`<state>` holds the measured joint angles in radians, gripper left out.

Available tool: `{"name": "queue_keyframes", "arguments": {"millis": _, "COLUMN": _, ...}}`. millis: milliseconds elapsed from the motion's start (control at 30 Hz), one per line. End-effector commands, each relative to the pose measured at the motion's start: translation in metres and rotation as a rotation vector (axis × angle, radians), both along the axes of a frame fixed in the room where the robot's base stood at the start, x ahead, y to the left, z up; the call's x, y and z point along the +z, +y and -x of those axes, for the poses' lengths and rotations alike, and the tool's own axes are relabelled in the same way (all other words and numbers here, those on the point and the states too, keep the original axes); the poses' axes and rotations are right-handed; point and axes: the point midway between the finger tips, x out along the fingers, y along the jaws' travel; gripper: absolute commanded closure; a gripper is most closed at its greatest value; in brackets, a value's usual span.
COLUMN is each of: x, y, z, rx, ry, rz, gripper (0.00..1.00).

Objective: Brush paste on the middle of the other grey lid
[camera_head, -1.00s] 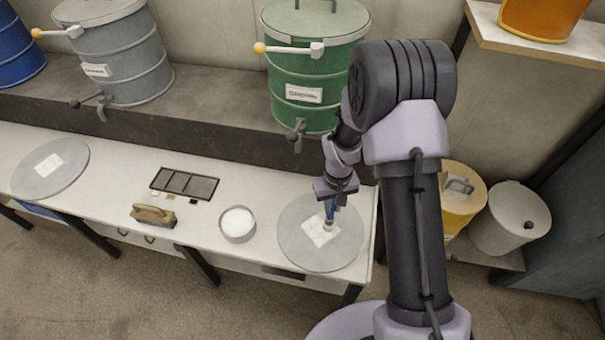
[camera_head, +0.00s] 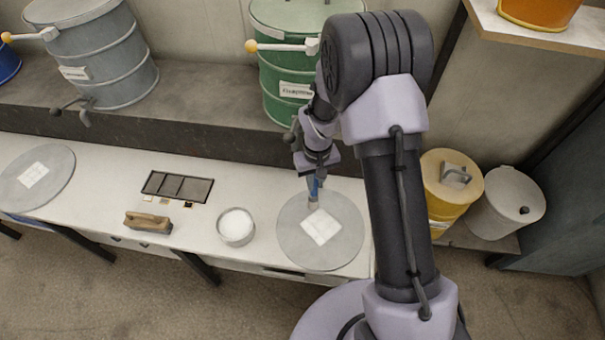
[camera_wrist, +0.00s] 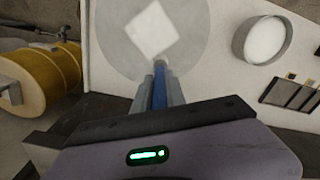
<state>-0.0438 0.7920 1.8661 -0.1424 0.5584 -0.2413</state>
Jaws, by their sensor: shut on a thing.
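My gripper (camera_head: 316,178) is shut on a blue-handled brush (camera_head: 313,192), over the far part of the right grey lid (camera_head: 345,248). The brush tip is just beyond a white square patch (camera_head: 321,227) in the lid's middle; I cannot tell whether it touches the lid. The wrist view shows the brush handle (camera_wrist: 159,92) between the fingers, its tip beside the white patch (camera_wrist: 152,30). The left grey lid (camera_head: 58,184) also has a white square patch (camera_head: 33,174) in its middle. A round dish of white paste (camera_head: 236,225) stands left of the right lid.
A wooden-handled brush (camera_head: 148,222) and a dark sectioned tray (camera_head: 178,187) lie between the lids. Green (camera_head: 290,75) and grey (camera_head: 95,55) drums stand on a ledge behind. A yellow drum (camera_head: 450,190) stands right of the table. Bare tabletop lies left of the tray.

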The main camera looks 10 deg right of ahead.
Motion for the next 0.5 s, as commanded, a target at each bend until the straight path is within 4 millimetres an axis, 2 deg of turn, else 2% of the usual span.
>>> {"name": "queue_keyframes", "arguments": {"millis": 33, "x": 0.008, "y": 0.0, "z": 0.0, "rx": 0.0, "ry": 0.001, "rz": 0.0, "gripper": 1.0}}
{"name": "queue_keyframes", "arguments": {"millis": 500, "x": 0.05, "y": 0.004, "z": -0.003, "rx": -0.002, "ry": 0.0, "rz": 0.0, "gripper": 1.0}}
